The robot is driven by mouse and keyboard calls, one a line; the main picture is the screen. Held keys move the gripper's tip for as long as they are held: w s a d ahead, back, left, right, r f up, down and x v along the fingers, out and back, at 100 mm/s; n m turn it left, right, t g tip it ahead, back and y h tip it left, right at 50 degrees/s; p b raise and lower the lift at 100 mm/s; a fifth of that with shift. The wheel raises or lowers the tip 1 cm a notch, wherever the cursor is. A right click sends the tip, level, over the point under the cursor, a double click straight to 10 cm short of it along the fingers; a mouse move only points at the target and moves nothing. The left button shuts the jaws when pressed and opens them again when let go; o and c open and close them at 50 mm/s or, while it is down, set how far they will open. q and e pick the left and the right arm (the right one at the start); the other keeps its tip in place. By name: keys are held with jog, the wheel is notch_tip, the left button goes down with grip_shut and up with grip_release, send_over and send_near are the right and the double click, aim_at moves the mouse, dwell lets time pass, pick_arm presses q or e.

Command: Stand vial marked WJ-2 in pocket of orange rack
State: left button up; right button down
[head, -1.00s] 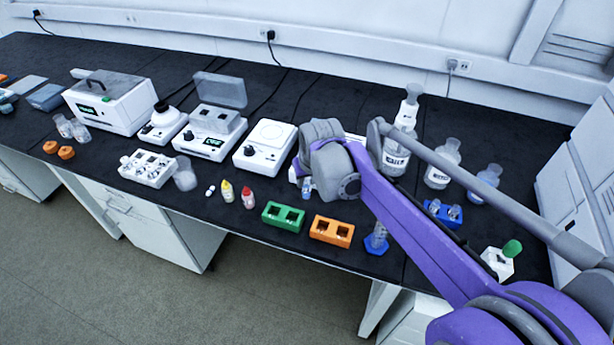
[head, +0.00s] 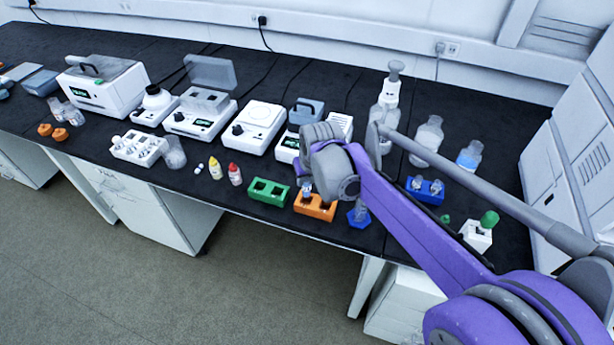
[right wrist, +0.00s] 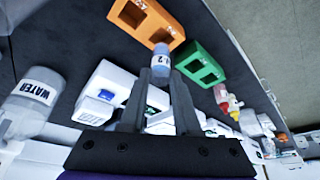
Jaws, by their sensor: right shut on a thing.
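My right gripper (right wrist: 161,75) is shut on a small clear vial with a bluish cap area and a white label (right wrist: 161,60); the label's marking is only partly readable. The orange rack (right wrist: 176,38) has two square pockets and lies just beyond the vial in the right wrist view. In the head view the vial (head: 306,186) hangs under my right gripper (head: 308,178), in line with the left part of the orange rack (head: 318,211). I cannot tell whether its base is inside a pocket. My left gripper is not in view.
A green rack (head: 268,191) stands left of the orange one, and a blue hexagonal stand (head: 358,217) right of it. Yellow (head: 215,170) and red (head: 235,176) dropper bottles are farther left.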

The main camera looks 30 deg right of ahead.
aim_at(308, 190)
jog(key=shift+f+b, duration=0.45)
jog(key=shift+f, duration=0.35)
jog(key=shift+p, duration=0.3)
jog(key=shift+f, duration=0.1)
jog(key=shift+f+b, duration=0.75)
jog(key=shift+f, duration=0.3)
jog(key=shift+f, duration=0.25)
jog(key=shift+f, duration=0.3)
